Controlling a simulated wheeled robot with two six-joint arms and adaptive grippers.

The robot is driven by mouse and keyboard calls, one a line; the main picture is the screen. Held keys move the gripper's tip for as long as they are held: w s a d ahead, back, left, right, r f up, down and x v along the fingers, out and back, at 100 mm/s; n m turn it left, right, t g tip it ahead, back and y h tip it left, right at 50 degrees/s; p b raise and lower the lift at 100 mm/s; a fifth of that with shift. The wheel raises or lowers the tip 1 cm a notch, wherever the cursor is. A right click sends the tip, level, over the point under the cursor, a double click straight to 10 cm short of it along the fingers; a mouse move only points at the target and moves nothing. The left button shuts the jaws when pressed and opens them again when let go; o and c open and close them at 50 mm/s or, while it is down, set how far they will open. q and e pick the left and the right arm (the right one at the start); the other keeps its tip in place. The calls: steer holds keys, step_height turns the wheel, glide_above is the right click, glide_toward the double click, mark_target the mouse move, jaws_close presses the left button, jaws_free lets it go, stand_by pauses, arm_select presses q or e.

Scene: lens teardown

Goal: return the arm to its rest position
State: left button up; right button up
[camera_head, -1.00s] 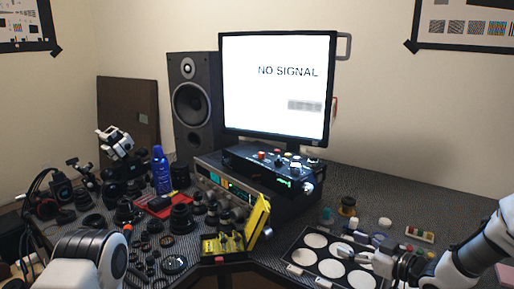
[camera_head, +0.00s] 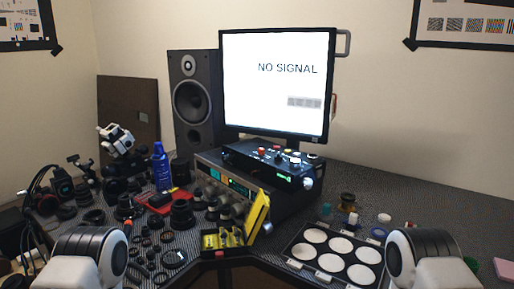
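My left arm's white and black link (camera_head: 88,255) shows at the lower left and my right arm's matching link (camera_head: 420,255) at the lower right. Neither gripper is in the picture, so I cannot see whether they are open or shut. The black tray (camera_head: 291,262) with several white round spots lies on the right desk, left of my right arm, and no gripper is over it.
A yellow open case (camera_head: 258,212) stands at the desk's inner corner. Lens parts (camera_head: 181,215) crowd the left desk, with a blue bottle (camera_head: 161,170) behind. A black control box (camera_head: 270,165) sits below the monitor (camera_head: 277,85). Small jars (camera_head: 347,201) stand behind the tray.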

step_height(320, 180, down, 10)
steer(key=b, duration=0.8)
step_height(320, 180, up, 15)
steer(key=p, duration=1.5)
steer(key=shift+w, duration=0.15)
steer(key=shift+r, duration=0.1)
stand_by(0.7)
